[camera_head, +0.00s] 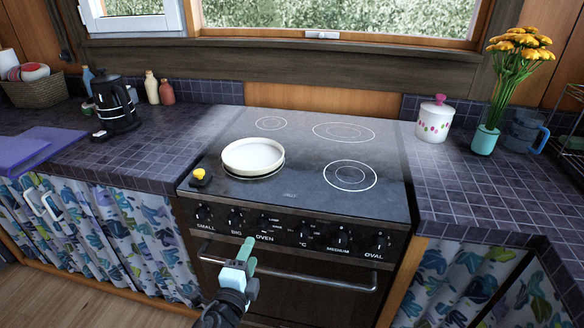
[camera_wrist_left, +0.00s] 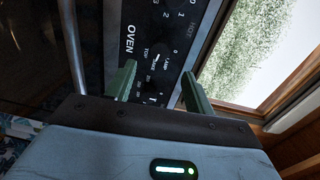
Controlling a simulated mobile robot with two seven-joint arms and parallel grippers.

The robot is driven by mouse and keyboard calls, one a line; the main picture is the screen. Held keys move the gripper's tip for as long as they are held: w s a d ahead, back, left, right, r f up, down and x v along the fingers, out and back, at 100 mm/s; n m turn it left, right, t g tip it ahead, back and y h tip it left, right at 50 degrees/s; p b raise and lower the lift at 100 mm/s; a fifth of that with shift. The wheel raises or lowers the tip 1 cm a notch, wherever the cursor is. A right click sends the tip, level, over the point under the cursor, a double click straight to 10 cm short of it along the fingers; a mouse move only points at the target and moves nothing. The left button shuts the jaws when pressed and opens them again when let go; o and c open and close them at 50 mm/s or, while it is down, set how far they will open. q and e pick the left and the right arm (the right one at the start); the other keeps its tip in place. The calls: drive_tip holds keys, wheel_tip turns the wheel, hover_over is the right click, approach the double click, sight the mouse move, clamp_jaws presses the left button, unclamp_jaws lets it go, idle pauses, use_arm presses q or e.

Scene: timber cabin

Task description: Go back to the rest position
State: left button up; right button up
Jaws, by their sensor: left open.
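My left gripper (camera_head: 248,256) is in front of the stove, near the oven handle, in the head view. In the left wrist view its two green fingers (camera_wrist_left: 158,84) stand apart with nothing between them, and the stove's knob panel (camera_wrist_left: 155,45) shows beyond them. The stove (camera_head: 300,130) has a dark top with ring markings. A cream pan (camera_head: 252,155) rests on its front left ring. My right gripper is not in view.
The oven handle (camera_head: 290,268) runs across the stove front. A black kettle (camera_head: 115,105) stands on the left counter. A white jar (camera_head: 433,122) and a teal vase (camera_head: 484,139) of yellow flowers stand on the right counter. The stove top right of the pan is clear.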

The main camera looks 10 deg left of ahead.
use_arm(q)
drive_tip(key=s+f+n+g+p, duration=0.2)
drive_tip(key=s+f+n+g, duration=0.1)
drive_tip(key=s, duration=0.9)
drive_tip(key=s+a+f+n+g+h+p, duration=0.1)
drive_tip(key=s+f+n, duration=0.4)
drive_tip(key=s, duration=0.8)
drive_tip(key=s+f+n+g+p, duration=0.3)
drive_tip(key=s+n, duration=0.5)
drive_tip(key=s, duration=0.4)
drive_tip(key=shift+s+a+f+g+h, duration=0.25)
drive_tip(key=shift+a+f+g+h, duration=0.05)
drive_tip(key=shift+f+g, duration=0.5)
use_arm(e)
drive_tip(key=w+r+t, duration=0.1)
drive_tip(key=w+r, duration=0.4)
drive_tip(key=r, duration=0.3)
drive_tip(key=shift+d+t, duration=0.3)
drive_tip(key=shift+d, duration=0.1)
